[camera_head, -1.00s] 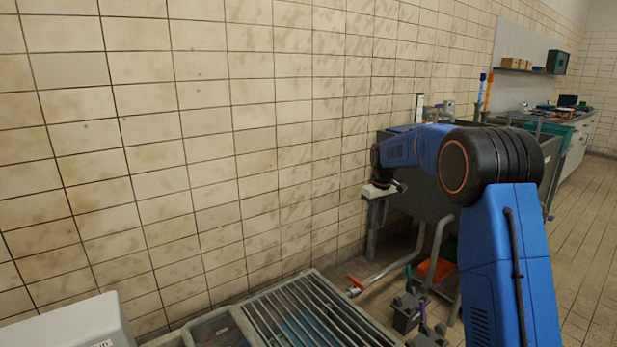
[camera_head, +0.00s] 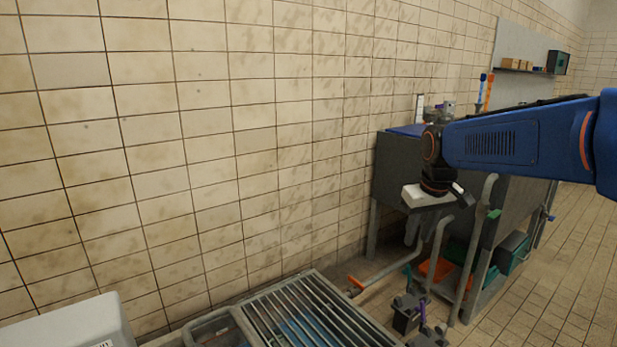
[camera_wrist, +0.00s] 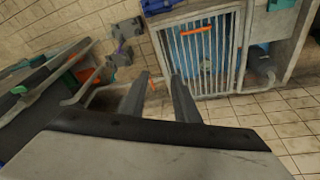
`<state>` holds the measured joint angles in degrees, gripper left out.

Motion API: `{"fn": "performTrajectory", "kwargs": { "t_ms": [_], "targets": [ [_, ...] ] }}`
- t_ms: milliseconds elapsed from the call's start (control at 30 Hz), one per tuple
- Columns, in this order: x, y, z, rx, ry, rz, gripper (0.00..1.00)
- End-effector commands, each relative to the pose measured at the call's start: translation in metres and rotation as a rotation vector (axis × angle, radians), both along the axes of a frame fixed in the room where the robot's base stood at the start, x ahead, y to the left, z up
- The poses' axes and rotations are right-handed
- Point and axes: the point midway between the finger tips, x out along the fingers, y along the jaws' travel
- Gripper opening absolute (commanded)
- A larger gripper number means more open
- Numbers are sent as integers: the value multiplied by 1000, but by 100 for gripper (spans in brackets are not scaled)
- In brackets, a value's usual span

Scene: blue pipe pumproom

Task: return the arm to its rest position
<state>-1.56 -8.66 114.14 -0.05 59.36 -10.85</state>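My arm (camera_head: 520,135) reaches in from the right edge in the head view, its blue forearm nearly level. My gripper (camera_wrist: 160,92) shows in the wrist view with its two dark fingers apart and nothing between them. In the head view, its pale body hangs below the wrist in front of the dark grey bench; the fingers are hard to make out there. It appears clear of the surfaces around it. No object is held.
A metal grating (camera_head: 310,318) lies low at the front, beside a pale box (camera_head: 70,325). A dark grey bench (camera_head: 395,170) with pipes stands behind my wrist. An orange bin (camera_head: 437,268) and a green box (camera_head: 512,252) sit below. Tiled floor is open at right.

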Motion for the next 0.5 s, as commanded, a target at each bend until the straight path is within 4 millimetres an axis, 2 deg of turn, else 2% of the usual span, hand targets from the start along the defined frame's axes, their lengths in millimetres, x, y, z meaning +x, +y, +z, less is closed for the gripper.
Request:
{"fn": "performTrajectory", "kwargs": {
  "t_ms": [33,233,500],
  "targets": [
    [-17,-1,2,3,-10,-10,28],
    [-80,-5,0,14,-39,-50,28],
    [-160,-9,-17,31,-81,-106,28]
  ]
}}
